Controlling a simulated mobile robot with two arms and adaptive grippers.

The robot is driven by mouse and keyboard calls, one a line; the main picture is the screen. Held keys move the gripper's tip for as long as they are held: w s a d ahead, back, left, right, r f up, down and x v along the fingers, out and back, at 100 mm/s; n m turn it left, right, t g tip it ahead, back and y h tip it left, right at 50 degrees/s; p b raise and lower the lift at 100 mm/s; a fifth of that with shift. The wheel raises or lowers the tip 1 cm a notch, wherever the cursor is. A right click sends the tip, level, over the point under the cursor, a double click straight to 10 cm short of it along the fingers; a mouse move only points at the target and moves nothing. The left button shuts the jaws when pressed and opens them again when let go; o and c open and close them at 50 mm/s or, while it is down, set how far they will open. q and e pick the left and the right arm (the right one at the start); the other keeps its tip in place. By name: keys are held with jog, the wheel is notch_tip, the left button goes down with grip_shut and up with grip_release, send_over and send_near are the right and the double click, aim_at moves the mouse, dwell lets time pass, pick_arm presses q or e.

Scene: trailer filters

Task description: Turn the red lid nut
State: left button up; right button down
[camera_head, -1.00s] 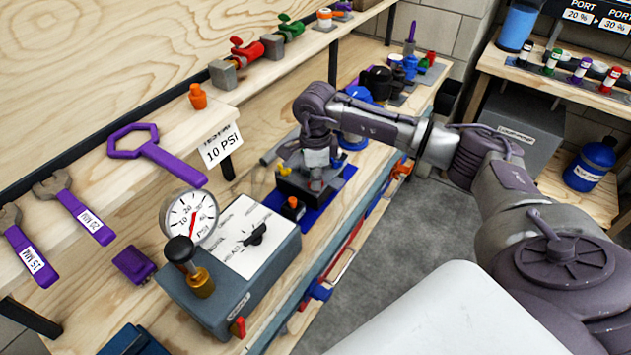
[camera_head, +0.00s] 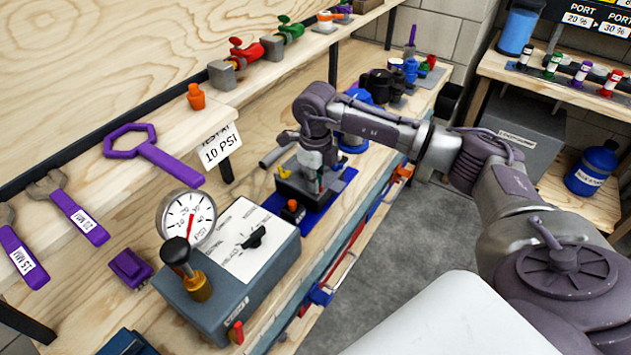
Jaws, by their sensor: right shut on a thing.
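My right gripper (camera_head: 314,178) points down over a dark block-shaped fixture (camera_head: 298,190) on a blue mat (camera_head: 330,199) on the bench. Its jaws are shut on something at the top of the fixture. The spot fits the red lid nut, but the gripper hides nearly all of it, so I cannot make out its shape or how far it is turned. My left gripper is not in view.
A grey test box (camera_head: 230,270) with a gauge (camera_head: 187,218) stands in front of the fixture. A purple ring wrench (camera_head: 152,150) and open-ended wrenches (camera_head: 72,208) lie at left. Coloured valves (camera_head: 246,52) line the shelf. A blue container (camera_head: 353,140) stands behind my gripper.

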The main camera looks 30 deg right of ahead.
jog(key=shift+r, duration=0.1)
dwell(0.4)
jog(key=c, duration=1.3)
grip_release()
notch_tip(320, 180, up, 12)
